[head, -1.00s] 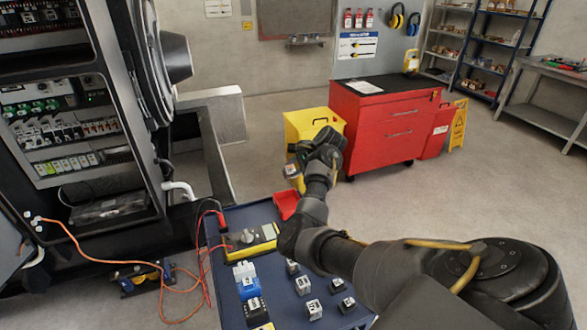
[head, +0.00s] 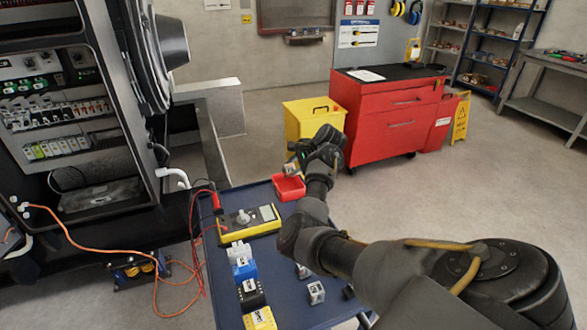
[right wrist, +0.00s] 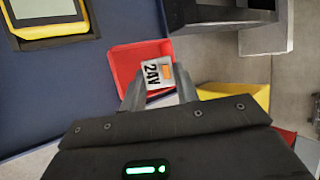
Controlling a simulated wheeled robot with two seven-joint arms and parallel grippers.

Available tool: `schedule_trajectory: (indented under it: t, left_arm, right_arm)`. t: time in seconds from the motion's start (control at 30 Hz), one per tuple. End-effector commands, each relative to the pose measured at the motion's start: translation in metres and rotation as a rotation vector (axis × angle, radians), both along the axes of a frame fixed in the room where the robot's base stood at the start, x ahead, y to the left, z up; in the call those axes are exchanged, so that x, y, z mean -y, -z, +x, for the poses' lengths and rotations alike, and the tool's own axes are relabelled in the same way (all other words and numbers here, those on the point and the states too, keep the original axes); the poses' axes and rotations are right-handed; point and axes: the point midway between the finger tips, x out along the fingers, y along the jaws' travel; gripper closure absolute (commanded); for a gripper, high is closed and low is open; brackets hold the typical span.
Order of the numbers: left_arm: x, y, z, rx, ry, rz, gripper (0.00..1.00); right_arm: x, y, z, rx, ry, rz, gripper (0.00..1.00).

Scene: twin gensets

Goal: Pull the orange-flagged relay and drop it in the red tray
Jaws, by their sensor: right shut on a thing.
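My right gripper (head: 298,161) is shut on a pale relay (head: 291,169), small in the head view. In the right wrist view the relay (right wrist: 153,75) shows a "24V" label and an orange flag (right wrist: 168,72) between the fingers (right wrist: 160,92). The red tray (head: 290,189) stands at the far end of the blue cart top. In the right wrist view the relay overlaps the tray (right wrist: 124,60), with its red wall and floor showing to the left. The height of the relay above the tray is hard to tell. My left gripper is not in view.
The blue cart (head: 215,265) carries a yellow multimeter (head: 250,220) with leads and several other relays and blocks, such as a blue one (head: 245,270). A yellow bin (head: 312,125) and red cabinet (head: 390,115) stand beyond. An open genset panel (head: 50,115) is at left.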

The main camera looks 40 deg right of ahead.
Motion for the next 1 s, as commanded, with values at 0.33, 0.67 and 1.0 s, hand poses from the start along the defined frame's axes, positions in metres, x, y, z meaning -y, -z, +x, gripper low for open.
schedule_trajectory:
  t: [0.33,0.67,1.0]
  left_arm:
    - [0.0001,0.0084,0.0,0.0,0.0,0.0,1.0]
    - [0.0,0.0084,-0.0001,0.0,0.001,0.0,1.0]
    - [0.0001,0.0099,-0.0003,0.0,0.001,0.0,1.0]
  right_arm:
    - [0.0003,0.0068,0.0,0.001,0.001,-0.001,0.95]
    - [0.0003,0.0071,0.0,0.001,0.001,-0.001,0.44]
    - [0.0029,0.0003,-0.0057,0.002,0.003,-0.003,0.44]
